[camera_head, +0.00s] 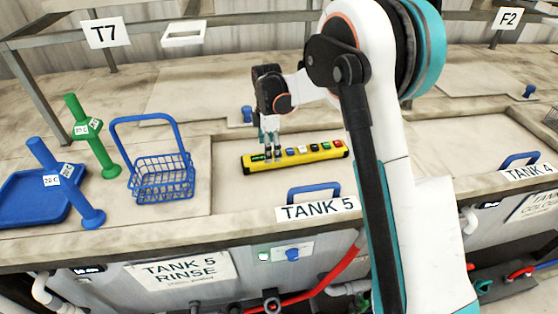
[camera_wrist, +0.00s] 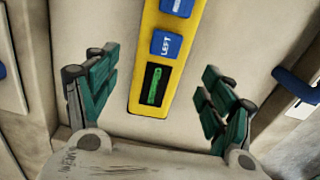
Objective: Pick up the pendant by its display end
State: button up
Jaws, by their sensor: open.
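The pendant (camera_head: 310,152) is a long yellow bar with several coloured buttons, lying on the closed lid of tank 5. Its display end is at the left in the head view, where my gripper (camera_head: 271,152) is, its fingers hiding part of that end. In the wrist view, the pendant (camera_wrist: 150,98) comes down from the top, with the dark display and its green bar (camera_wrist: 155,86) at the near end and a blue button marked LEFT above it. My gripper (camera_wrist: 158,95) is open, with one green-padded finger on each side of the display end and a gap on both sides.
A blue handle (camera_head: 314,191) stands in front of the pendant on the tank 5 lid. A blue wire basket (camera_head: 161,178), a green stand (camera_head: 92,135), a blue stand (camera_head: 66,180) and a blue tray (camera_head: 30,199) are at the left. The lid around the pendant is otherwise clear.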

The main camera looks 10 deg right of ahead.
notch_tip(320, 180, down, 4)
jog(key=shift+c, duration=0.2)
jog(key=c, duration=1.2)
jog(key=shift+r, duration=0.15)
